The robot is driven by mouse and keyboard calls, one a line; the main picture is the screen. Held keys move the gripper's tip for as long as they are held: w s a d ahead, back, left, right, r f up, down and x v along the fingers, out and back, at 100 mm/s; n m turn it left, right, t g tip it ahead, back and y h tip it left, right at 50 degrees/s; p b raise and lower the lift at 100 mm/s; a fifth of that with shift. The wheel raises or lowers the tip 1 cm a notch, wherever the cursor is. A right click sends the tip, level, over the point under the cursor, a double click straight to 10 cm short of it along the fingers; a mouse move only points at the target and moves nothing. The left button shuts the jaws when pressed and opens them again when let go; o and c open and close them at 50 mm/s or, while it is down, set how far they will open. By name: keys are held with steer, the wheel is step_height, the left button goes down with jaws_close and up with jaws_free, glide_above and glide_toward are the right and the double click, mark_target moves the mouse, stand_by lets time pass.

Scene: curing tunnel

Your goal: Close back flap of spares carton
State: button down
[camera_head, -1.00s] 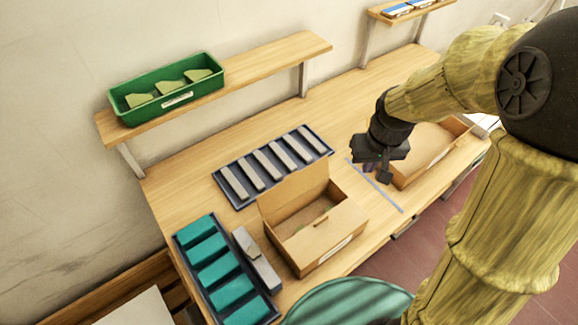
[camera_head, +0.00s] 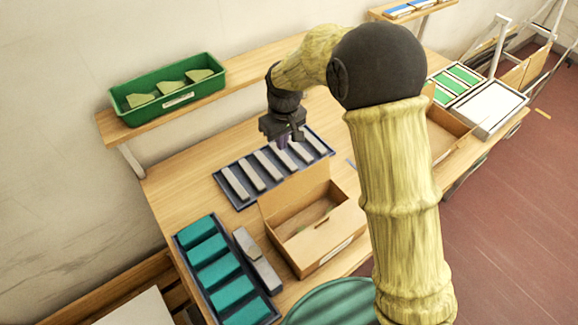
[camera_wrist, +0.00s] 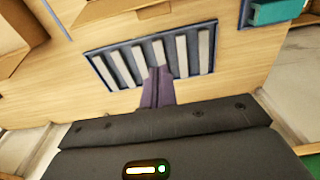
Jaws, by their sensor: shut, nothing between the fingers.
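The spares carton (camera_head: 322,240) is an open brown cardboard box near the front of the bench. Its back flap (camera_head: 296,193) stands up along the far edge. A small greenish thing shows inside, too small to tell. My gripper (camera_head: 285,142) hangs above the dark tray of grey bars, behind the carton and apart from the flap. In the wrist view its purple fingers (camera_wrist: 158,80) are together and empty, pointing at the tray of bars. Part of a cardboard box (camera_wrist: 95,10) shows at the top left of the wrist view.
A dark tray of grey bars (camera_head: 220,177) lies behind the carton. A tray of teal blocks (camera_head: 183,238) and a grey block (camera_head: 257,260) lie to its left. A green bin (camera_head: 168,88) stands on the shelf. Another open carton (camera_head: 447,135) is to the right.

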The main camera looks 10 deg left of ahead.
mark_target(294, 185)
step_height(294, 185, down, 8)
steer(key=s+d+p, duration=0.2)
steer(key=p, duration=0.3)
steer(key=shift+d+f, duration=0.15)
steer(key=shift+d, duration=0.05)
stand_by(0.6)
